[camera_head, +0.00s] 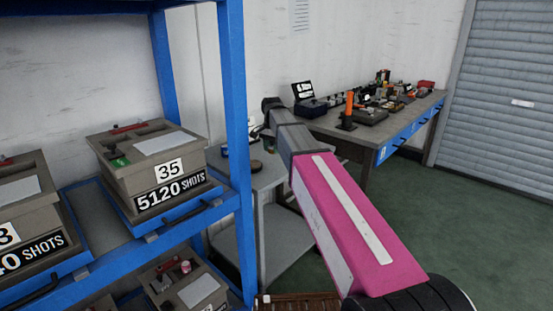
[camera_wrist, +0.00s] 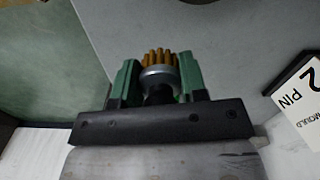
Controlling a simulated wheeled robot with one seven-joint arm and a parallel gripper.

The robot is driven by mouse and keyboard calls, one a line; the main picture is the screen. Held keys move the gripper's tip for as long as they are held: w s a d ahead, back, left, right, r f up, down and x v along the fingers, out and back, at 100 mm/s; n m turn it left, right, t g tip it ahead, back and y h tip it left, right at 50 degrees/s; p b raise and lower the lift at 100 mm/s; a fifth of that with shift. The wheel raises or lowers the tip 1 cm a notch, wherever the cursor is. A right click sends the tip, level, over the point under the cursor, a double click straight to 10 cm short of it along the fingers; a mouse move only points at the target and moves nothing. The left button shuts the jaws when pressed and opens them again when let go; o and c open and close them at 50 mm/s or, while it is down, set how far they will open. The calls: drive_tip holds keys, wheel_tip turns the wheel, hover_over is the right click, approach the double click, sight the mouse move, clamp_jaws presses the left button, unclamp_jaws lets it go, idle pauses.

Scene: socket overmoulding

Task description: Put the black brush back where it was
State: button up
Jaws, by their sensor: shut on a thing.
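My gripper (camera_wrist: 159,80) shows in the wrist view, its two green fingers shut on the brush (camera_wrist: 159,63). The brush has tan-brown bristles, a silver collar and a dark part below it between the fingers. The bristles point away from the wrist; the rest of the brush is hidden by the gripper. In the head view my pink and grey arm reaches over toward the small grey table (camera_head: 268,178). The brush cannot be made out there.
A sign reading "2 PIN" (camera_wrist: 302,100) stands right of my gripper. A blue rack (camera_head: 236,130) with mould boxes, one marked 35 (camera_head: 160,175), is close on the left. A cluttered workbench (camera_head: 350,136) stands behind. Green floor (camera_head: 470,190) is open at right.

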sight(276, 163)
drive_tip(key=shift+w+d+f, duration=0.8)
drive_tip(key=shift+w+d, duration=0.1)
drive_tip(key=shift+d, duration=0.05)
drive_tip(key=shift+f, duration=2)
drive_tip(key=shift+f, duration=0.1)
drive_tip(key=o, duration=1)
wheel_tip(276, 163, up, 12)
